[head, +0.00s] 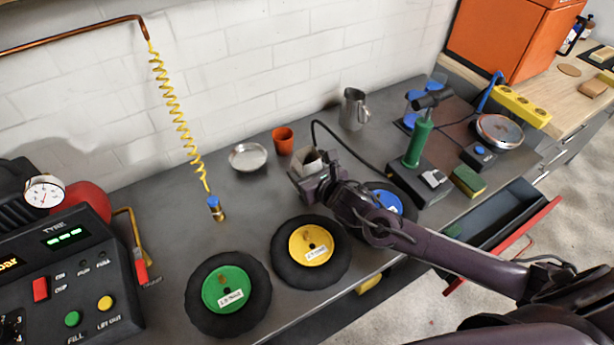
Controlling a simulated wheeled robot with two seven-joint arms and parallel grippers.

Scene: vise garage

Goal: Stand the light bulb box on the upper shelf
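My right gripper (312,176) comes in from the right over the bench, above and behind the yellow-hubbed wheel. A small pale grey box-shaped thing (306,159) shows at its end. It may be the light bulb box, but no print or label is readable. The gripper's own body hides the fingertips, so I cannot tell whether they are closed on it. No upper shelf is recognisable in the head view. My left gripper is not in view.
Wheels with green (228,290), yellow (311,245) and blue hubs lie along the bench front. An orange cup (283,140), metal dish (248,157) and jug (354,109) stand behind. A yellow coiled hose (175,108) hangs left. An open drawer (500,222) juts out right.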

